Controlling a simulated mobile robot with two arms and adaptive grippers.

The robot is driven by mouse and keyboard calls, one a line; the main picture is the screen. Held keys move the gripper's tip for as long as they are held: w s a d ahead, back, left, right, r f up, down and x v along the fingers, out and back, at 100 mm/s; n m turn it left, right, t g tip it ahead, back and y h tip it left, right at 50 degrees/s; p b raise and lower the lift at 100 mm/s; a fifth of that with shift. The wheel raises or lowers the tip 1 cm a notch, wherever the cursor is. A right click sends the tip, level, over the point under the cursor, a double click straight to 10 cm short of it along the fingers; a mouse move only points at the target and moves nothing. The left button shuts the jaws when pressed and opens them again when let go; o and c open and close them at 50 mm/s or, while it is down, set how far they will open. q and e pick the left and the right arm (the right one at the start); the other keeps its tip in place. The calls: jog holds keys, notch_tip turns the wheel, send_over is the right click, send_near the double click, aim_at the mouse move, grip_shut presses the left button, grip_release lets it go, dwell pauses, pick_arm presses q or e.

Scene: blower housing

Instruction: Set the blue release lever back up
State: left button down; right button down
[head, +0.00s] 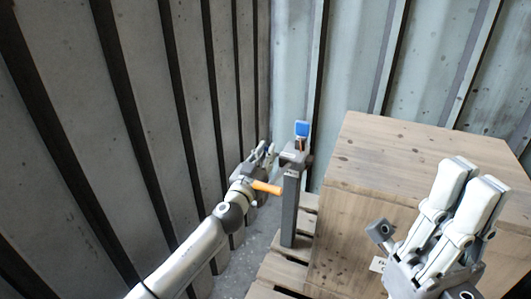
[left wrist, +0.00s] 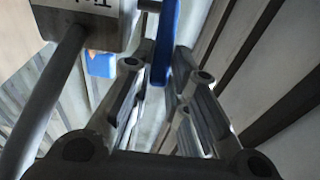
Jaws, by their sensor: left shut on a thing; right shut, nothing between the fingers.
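The blue release lever (left wrist: 166,38) shows in the left wrist view as a long blue strip between my left gripper's fingers (left wrist: 166,74). In the head view my left gripper (head: 267,152) is at the left side of a grey post (head: 289,205), near its top, and is shut on the lever. The fingers hide the lever there, so its exact tilt cannot be told. My right gripper (head: 474,180) is shut and empty at the right, in front of the wooden crate.
An orange bar (head: 265,187) sticks out left of the post. A large wooden crate (head: 372,195) stands right of it on a pallet (head: 276,272). Corrugated walls (head: 150,110) close in at left and behind.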

pick_arm(q)
jog(key=shift+r, duration=0.1)
jog(key=c, duration=1.7)
grip_release()
jog(key=v, duration=1.2)
jog(key=shift+c, duration=0.2)
